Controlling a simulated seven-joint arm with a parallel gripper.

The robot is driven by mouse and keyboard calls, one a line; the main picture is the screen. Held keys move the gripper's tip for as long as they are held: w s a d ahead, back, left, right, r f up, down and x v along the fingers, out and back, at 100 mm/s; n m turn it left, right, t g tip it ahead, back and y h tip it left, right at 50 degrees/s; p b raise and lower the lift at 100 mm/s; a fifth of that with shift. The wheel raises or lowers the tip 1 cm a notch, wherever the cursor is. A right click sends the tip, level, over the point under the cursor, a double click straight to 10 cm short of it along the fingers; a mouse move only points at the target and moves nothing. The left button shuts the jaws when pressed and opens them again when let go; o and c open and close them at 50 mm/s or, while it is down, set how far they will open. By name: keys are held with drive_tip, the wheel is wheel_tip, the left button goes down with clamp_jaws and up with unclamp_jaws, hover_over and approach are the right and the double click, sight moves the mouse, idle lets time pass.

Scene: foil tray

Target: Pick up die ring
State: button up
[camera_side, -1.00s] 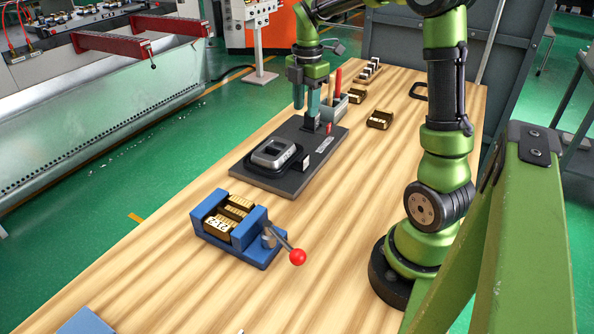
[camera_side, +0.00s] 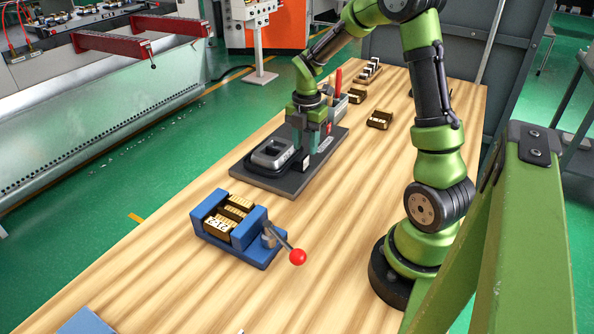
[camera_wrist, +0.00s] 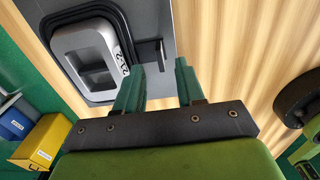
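The die ring appears to be the silver-grey rounded rectangular frame (camera_side: 273,162) on the dark flat plate (camera_side: 285,184). In the wrist view the ring (camera_wrist: 108,50) lies at the upper left, on a black rounded base, with dark markings on its right side. My gripper (camera_side: 309,150) is low over the plate, just right of the ring in the side view. In the wrist view my gripper (camera_wrist: 160,68) has its two green fingers apart with nothing between them. The fingers do not enclose the ring.
A blue vise (camera_side: 240,230) with a red-knobbed lever (camera_side: 297,257) holds brass-coloured blocks in front. More brass-coloured blocks (camera_side: 379,120) lie behind. Bare wood lies right of the plate.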

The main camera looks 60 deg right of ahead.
sight(305, 157)
wheel_tip(305, 157, down, 5)
drive_tip(key=shift+a+f, duration=0.1)
idle(0.3)
clamp_jaws()
